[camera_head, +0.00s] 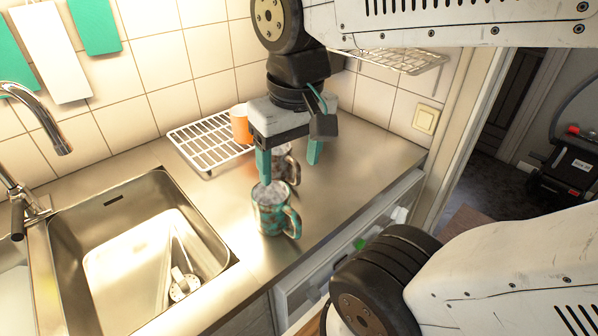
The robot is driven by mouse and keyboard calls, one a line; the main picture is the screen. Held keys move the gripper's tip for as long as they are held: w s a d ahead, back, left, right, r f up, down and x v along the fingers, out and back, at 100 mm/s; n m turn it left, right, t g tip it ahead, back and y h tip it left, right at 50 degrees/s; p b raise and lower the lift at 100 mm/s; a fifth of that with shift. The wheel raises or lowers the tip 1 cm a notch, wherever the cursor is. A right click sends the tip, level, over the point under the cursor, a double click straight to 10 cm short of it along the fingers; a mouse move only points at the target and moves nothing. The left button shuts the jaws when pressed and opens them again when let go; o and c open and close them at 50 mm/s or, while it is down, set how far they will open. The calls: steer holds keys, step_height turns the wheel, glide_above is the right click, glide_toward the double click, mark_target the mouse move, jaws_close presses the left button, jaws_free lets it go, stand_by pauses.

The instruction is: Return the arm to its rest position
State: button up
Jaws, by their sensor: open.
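My gripper (289,162) points down over the steel counter, its two green fingers spread apart with nothing gripped between them. A teal and brown patterned mug (268,212) stands upright on the counter, just in front of the left finger, its handle to the right. A second, darker mug (291,168) stands behind it, below the gripper and partly hidden by the left finger. I cannot tell whether a finger touches either mug. My white arm reaches in from the upper right.
A steel sink (60,240) with a faucet (38,108) is at left. A white wire rack (190,143) with an orange cup (240,125) lies behind. A wall-mounted wire shelf (405,60) is near my arm. The counter's right part is clear. A door frame stands at right.

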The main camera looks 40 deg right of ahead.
steer(key=shift+s+a+f+n, duration=0.15)
steer(key=shift+s+f+n, duration=0.25)
steer(key=shift+s, duration=0.25)
steer(key=shift+s+a+f+n, duration=0.15)
steer(key=shift+s+f+n, duration=0.2)
steer(key=shift+s, duration=0.3)
steer(key=shift+r, duration=0.1)
